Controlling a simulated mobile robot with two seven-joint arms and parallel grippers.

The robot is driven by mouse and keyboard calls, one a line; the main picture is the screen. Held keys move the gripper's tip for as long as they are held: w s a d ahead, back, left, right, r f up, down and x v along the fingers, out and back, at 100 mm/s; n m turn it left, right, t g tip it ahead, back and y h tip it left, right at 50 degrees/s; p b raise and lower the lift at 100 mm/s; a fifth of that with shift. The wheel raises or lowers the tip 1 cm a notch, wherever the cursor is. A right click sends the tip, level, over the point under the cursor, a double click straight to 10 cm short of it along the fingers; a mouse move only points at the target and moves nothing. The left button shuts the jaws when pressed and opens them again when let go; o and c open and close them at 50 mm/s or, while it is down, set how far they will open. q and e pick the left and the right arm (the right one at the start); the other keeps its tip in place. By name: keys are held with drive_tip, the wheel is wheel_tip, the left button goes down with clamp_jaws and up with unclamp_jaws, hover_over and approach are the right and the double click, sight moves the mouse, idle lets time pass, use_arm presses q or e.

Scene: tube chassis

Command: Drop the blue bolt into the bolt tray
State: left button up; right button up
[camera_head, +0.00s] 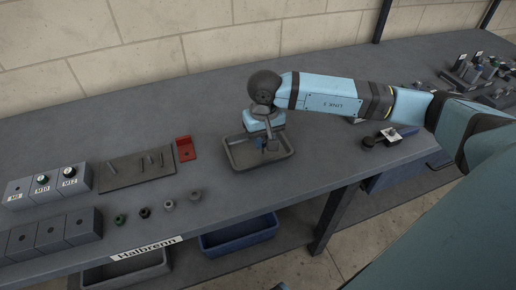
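The bolt tray (284,161) is a shallow grey tray on the bench, right of the red bracket. My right gripper (266,146) points down over the tray, with its fingertips low inside the tray's outline. A small dark blue piece (260,142), which looks like the blue bolt, shows right at the fingers. I cannot tell whether it is gripped, loose or resting on the tray floor. The finger gap is too small to read. My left gripper is not in view.
A red bracket (185,149) and a grey plate with pins (138,169) lie left of the tray. Several small nuts stand near the front edge. Labelled blocks (46,186) are at far left. A blue bin (240,236) sits below the bench. A dark tool (382,138) lies to the right.

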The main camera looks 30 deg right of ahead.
drive_tip(key=o, duration=0.3)
drive_tip(key=shift+o, duration=0.2)
wheel_tip(320, 180, up, 14)
idle(0.3)
drive_tip(key=shift+f, duration=0.1)
drive_tip(key=shift+s+f, duration=0.1)
